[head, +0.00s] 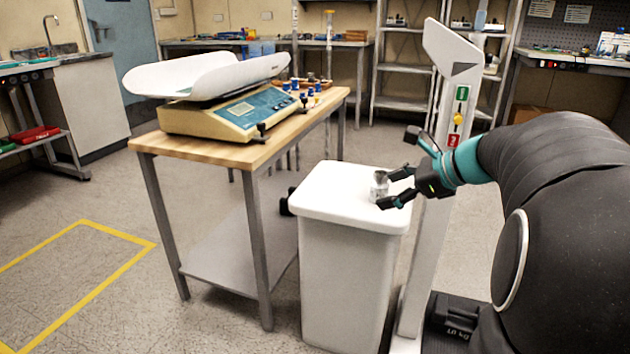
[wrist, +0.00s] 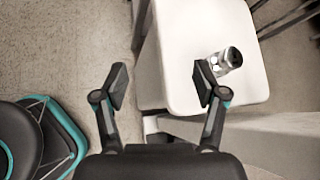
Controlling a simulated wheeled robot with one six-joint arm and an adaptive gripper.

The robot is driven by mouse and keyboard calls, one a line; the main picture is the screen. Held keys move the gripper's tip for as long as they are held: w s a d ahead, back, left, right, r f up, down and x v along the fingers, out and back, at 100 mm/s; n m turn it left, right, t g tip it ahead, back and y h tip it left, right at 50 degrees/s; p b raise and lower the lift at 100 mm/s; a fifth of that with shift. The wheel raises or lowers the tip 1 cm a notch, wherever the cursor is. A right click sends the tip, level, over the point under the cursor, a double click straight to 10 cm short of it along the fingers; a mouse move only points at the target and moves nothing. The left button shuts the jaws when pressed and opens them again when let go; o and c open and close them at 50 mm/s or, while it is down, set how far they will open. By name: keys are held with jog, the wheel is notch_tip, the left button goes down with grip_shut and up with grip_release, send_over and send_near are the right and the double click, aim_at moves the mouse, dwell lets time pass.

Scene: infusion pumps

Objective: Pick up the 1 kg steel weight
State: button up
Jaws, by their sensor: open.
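The steel weight (head: 379,186) is a small shiny cylinder standing on the white lid of a bin (head: 325,190). In the wrist view the weight (wrist: 230,57) shows a dark top and lies just beyond and to the right of the right fingertip, not between the fingers. My gripper (head: 394,188) reaches in from the right over the lid's right side, and its fingers are open and empty. In the wrist view my gripper (wrist: 161,84) has its fingers wide apart, with bare floor and the lid's edge between them. Whether the right finger touches the weight, I cannot tell.
A wooden-topped table (head: 215,150) with a baby scale (head: 225,110) stands left of the bin. A tall white post (head: 440,150) with coloured labels rises right behind my gripper. The floor at left, with yellow tape (head: 80,224), is clear.

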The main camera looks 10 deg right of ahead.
jog(key=w+d+m+t, duration=0.3)
jog(key=d+m, duration=0.3)
jog(key=d, duration=0.4)
jog(key=b, duration=0.2)
send_near(381, 173)
jog(key=x, duration=0.4)
jog(key=shift+w+a+f, duration=0.2)
jog(key=shift+w+a, duration=0.05)
jog(key=shift+a, duration=0.05)
jog(key=shift+x, duration=2.65)
jog(key=shift+w+d, duration=0.1)
jog(key=shift+d, duration=0.1)
jog(key=shift+c, duration=0.2)
grip_shut()
